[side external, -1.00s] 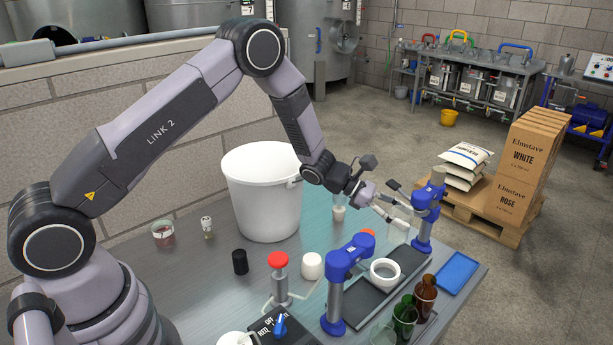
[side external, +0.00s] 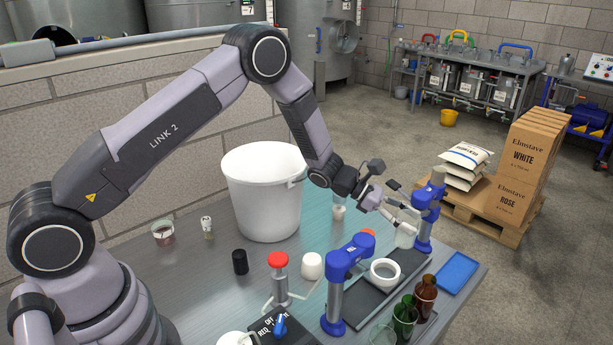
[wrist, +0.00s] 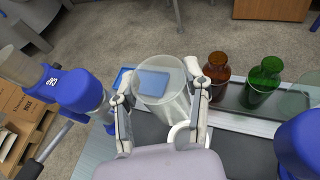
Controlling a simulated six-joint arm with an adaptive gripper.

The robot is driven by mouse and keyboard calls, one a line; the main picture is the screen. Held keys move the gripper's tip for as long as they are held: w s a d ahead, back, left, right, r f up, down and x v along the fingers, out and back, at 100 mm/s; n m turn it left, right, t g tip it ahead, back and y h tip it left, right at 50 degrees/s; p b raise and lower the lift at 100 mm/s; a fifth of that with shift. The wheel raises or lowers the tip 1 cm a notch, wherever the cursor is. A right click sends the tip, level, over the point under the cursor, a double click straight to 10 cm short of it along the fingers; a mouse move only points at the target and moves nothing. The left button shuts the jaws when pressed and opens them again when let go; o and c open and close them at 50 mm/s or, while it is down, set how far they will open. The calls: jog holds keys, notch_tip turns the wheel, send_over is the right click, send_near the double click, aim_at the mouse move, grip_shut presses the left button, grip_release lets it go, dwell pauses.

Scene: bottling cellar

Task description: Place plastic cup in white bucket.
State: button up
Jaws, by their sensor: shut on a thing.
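My gripper (side external: 398,219) is at the right part of the bench, between the two blue-headed posts. In the wrist view my gripper (wrist: 160,92) is shut on a clear plastic cup (wrist: 168,105), one finger on each side, with the cup's open rim facing the camera. The cup (side external: 405,236) also shows in the side view, partly hidden by the fingers. The large white bucket (side external: 262,195) stands upright on the bench to the left of my gripper, its open top visible. The bucket is not in the wrist view.
Blue-headed posts (side external: 349,262) (side external: 430,200) flank a dark tray with a white ring-shaped piece (side external: 385,271). Brown (side external: 425,297) and green (side external: 405,316) bottles stand near the front edge. A red-topped fixture (side external: 278,262), white jar (side external: 312,265) and black cylinder (side external: 240,262) stand before the bucket.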

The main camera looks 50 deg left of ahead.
jog(key=w+d+f+m+g, duration=0.1)
jog(key=w+d+f, duration=0.1)
jog(key=d, duration=0.7)
jog(key=shift+w+f+h, duration=0.3)
jog(key=shift+w+f, duration=0.1)
jog(key=shift+w, duration=0.05)
notch_tip(320, 180, down, 10)
jog(key=shift+a+r, duration=0.1)
jog(key=shift+r, duration=0.1)
jog(key=shift+f, duration=0.15)
jog(key=o, duration=1.1)
jog(key=shift+o, duration=0.2)
